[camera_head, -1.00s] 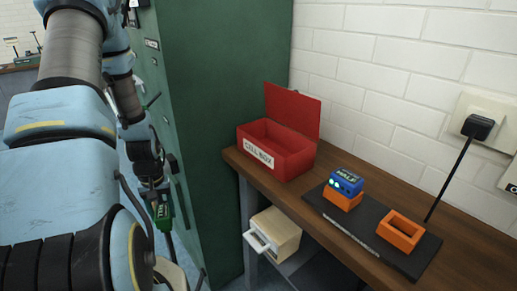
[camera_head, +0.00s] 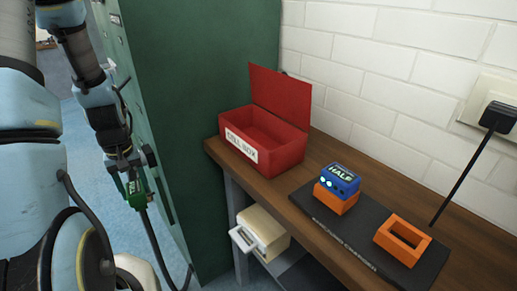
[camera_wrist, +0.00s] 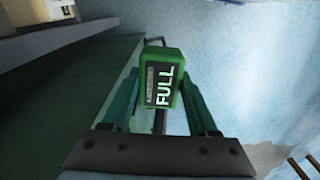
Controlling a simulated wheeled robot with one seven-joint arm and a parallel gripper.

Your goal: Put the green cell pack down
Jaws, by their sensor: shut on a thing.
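The green cell pack (camera_wrist: 160,80), marked FULL, is between the fingers of my gripper (camera_wrist: 160,110) in the wrist view. In the head view the green cell pack (camera_head: 138,194) hangs below my gripper (camera_head: 132,178), in front of the green cabinet and left of the bench. My gripper is shut on it. On the bench, a blue pack marked HALF (camera_head: 341,179) sits in an orange holder (camera_head: 335,199). A second orange holder (camera_head: 403,241) on the same dark mat is empty. The red cell box (camera_head: 286,151) stands with its lid open; its visible inside looks empty.
The tall green cabinet (camera_head: 215,120) stands between my arm and the bench (camera_head: 275,184). A cream-coloured box (camera_head: 262,232) sits on a shelf under the bench. A black plug and cable (camera_head: 498,117) hang at the right wall.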

